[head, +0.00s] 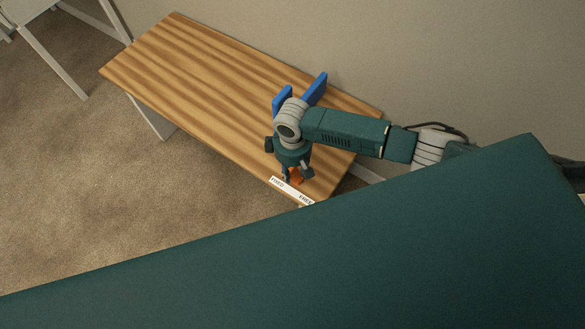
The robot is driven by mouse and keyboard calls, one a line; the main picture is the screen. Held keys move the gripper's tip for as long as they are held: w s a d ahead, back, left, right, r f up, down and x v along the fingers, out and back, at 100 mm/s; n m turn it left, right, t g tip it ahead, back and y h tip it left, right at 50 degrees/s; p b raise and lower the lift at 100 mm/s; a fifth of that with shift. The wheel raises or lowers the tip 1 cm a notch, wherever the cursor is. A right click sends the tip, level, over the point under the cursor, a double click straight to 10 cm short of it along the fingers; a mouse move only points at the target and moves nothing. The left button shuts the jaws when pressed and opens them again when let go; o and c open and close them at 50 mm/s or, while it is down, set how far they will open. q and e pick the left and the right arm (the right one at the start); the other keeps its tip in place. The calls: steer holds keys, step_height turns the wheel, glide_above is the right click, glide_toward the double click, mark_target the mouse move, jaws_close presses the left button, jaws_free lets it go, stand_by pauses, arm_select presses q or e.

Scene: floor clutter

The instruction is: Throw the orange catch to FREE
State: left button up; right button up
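The orange catch (296,178) shows at the front edge of a wooden bench, at its right end in the head view. A white label strip (291,191) runs along the edge just in front of it. It reads FREE at its right end; the word at its left end is small and looks like FIXED. My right gripper (297,175) points down over the catch, with a dark finger on either side of it. I cannot tell whether the fingers touch it. The gripper and wrist hide part of the catch and what it is mounted on. My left gripper is not in view.
The striped wooden bench top (200,75) is bare to the left. Two blue upright pieces (316,89) stand behind my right wrist, partly hidden. A plain wall (400,50) is close behind. Carpet (130,200) lies open in front. A white-framed table (50,45) stands at the upper left.

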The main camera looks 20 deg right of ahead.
steer(key=shift+r, duration=0.1)
steer(key=c, duration=0.5)
